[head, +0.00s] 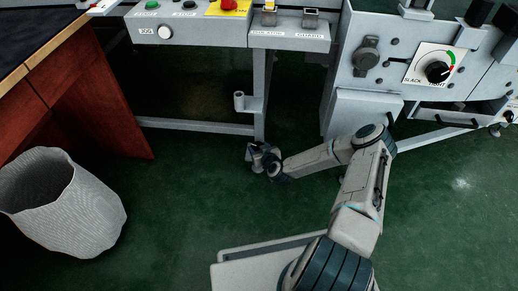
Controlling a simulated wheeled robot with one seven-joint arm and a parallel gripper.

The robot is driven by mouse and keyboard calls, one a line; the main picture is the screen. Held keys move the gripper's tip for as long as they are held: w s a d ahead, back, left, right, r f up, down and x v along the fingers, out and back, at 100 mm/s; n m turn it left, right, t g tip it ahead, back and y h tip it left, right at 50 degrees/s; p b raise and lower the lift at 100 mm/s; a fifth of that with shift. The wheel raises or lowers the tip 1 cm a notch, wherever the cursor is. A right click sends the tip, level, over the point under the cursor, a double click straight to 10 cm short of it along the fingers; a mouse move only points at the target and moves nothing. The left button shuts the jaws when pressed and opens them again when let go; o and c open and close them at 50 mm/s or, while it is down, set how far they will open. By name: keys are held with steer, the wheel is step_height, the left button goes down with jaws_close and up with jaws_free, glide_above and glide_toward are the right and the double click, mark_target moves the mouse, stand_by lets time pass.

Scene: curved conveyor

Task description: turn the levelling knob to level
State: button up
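No knob with a readable levelling label shows in this view. My gripper (257,157) is low over the green floor, in front of the conveyor leg and well away from both. It is small and dark, and I cannot tell whether it is open.
A control box (190,24) with green, black and red buttons and a white JOG button stands at top left. Two labelled switches (290,20) are beside it. A grey post (259,90) stands behind my gripper. A white bin (62,203) and a red-brown desk (85,95) are left.

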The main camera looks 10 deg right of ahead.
steer(key=shift+c, duration=0.7)
steer(key=shift+a+r+h+p, duration=0.15)
steer(key=shift+h+p, duration=0.15)
steer(key=shift+p, duration=0.2)
steer(key=m+h+p, duration=0.2)
steer(key=p, duration=0.1)
steer(key=shift+a+r+m+h+p, duration=0.15)
steer(key=shift+a+m+h+p, duration=0.15)
steer(key=shift+m+h, duration=0.1)
steer(key=m+h+p, duration=0.2)
steer(key=h, duration=0.1)
steer(key=shift+a+m, duration=0.1)
steer(key=shift+m, duration=0.2)
steer(key=m+h, duration=0.1)
steer(key=m+g+h, duration=0.1)
steer(key=h, duration=0.1)
steer(key=shift+w+a+f+m+g, duration=0.2)
steer(key=shift+m+g, duration=0.1)
steer(key=shift+m, duration=0.1)
steer(key=m+g+h, duration=0.1)
steer(key=m+h, duration=0.1)
steer(key=m+g+h+b, duration=0.1)
steer(key=m+g, duration=0.1)
steer(key=shift+w+a+f+h+b, duration=0.1)
steer(key=shift+f+h+b, duration=0.1)
steer(key=shift+h+b, duration=0.15)
steer(key=shift+w+m+g+h+b, duration=0.1)
steer(key=shift+m+g+h+b, duration=0.65)
steer(key=shift+m+g, duration=0.45)
steer(key=shift+r, duration=0.1)
